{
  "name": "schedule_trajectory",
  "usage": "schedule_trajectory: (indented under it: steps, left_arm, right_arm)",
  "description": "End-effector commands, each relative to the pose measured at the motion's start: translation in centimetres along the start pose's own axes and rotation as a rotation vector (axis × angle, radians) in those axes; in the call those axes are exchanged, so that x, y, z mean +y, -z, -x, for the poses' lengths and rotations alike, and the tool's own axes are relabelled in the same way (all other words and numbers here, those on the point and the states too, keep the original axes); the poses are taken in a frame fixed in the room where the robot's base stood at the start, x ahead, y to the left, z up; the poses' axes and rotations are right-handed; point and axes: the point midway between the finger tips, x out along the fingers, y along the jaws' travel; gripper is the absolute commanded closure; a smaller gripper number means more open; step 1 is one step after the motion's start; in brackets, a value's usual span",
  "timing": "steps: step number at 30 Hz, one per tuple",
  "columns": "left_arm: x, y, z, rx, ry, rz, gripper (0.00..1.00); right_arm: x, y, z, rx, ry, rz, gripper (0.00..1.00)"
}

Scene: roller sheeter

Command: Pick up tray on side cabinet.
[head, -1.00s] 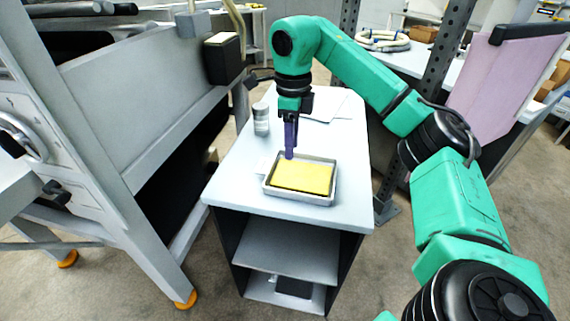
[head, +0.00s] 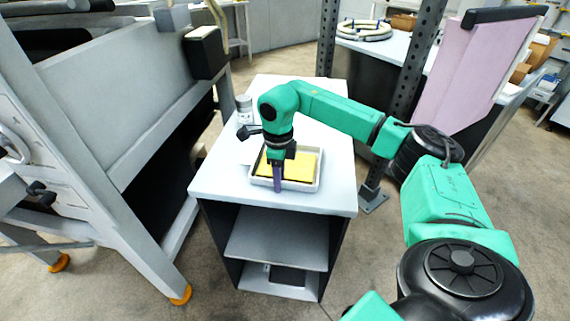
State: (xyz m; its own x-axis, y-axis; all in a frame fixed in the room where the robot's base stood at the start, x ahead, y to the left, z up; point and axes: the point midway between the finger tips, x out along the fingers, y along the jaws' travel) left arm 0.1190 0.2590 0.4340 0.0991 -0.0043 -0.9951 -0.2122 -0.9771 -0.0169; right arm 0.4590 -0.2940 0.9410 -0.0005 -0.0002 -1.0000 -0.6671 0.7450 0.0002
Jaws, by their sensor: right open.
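The tray (head: 305,187) is a shallow metal tray with a yellow sheet (head: 301,166) lying in it. It rests on the white top of the side cabinet (head: 225,183). My right gripper (head: 277,187) points down at the tray's near edge, left of its middle. Its purple fingers overlap the near rim in the view. I cannot tell whether they straddle the rim or touch it. The gripper is open. My right arm hides the tray's far left part. My left gripper is not in view.
A can (head: 244,108) stands at the cabinet's back left. The large grey roller sheeter (head: 120,90) stands close on the left. A perforated dark post (head: 408,75) and a pink board (head: 470,85) are on the right. The cabinet has open shelves (head: 275,243) below.

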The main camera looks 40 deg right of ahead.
Motion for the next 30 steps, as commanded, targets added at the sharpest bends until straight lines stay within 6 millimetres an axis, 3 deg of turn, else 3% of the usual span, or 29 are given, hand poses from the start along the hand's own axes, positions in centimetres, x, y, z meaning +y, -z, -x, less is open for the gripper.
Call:
schedule_trajectory:
  steps: [20,24,30]
  left_arm:
    - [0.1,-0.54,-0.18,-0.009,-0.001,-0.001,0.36]
    - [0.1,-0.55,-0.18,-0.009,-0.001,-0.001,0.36]
    - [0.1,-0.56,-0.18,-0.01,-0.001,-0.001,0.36]
  right_arm:
    - [0.02,-0.03,-0.47,0.0,-0.001,0.0,0.57]
    - [0.02,-0.03,-0.46,0.0,-0.001,0.0,1.0]
    - [0.02,-0.03,-0.46,0.0,-0.001,0.0,1.0]
